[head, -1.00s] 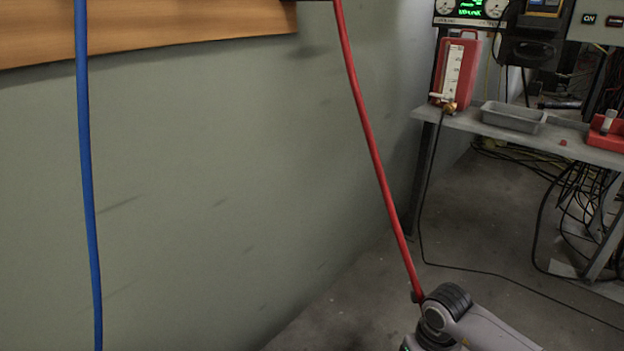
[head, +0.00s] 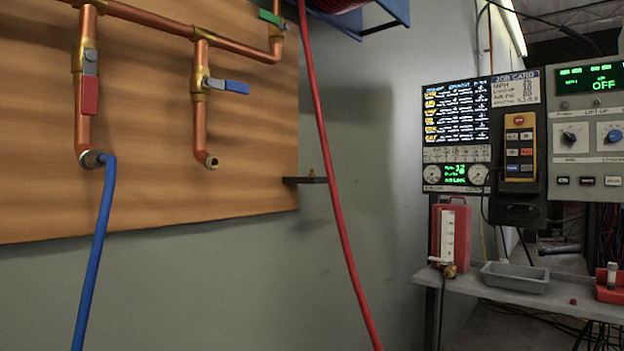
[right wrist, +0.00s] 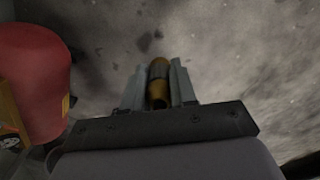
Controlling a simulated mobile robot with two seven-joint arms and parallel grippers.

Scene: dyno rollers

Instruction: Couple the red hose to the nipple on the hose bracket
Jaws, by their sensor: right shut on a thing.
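The red hose (head: 335,200) hangs from the reel at the top of the head view and runs down out of the bottom edge. The dark hose bracket (head: 300,181) sticks out at the right edge of the wooden board, with the small upright nipple (head: 326,160) near its outer end. The hose passes close to the right of it in the picture. In the right wrist view my right gripper (right wrist: 158,68) is shut on a brass hose end (right wrist: 158,82); the hose itself is not seen there. My left gripper is in neither view.
Copper pipes (head: 150,18) with valves and a blue hose (head: 95,250) are on the wooden board (head: 250,130). A shelf with a red container (head: 450,228) and grey tray (head: 515,277) stands right. A red rounded object (right wrist: 35,75) lies left of my right gripper.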

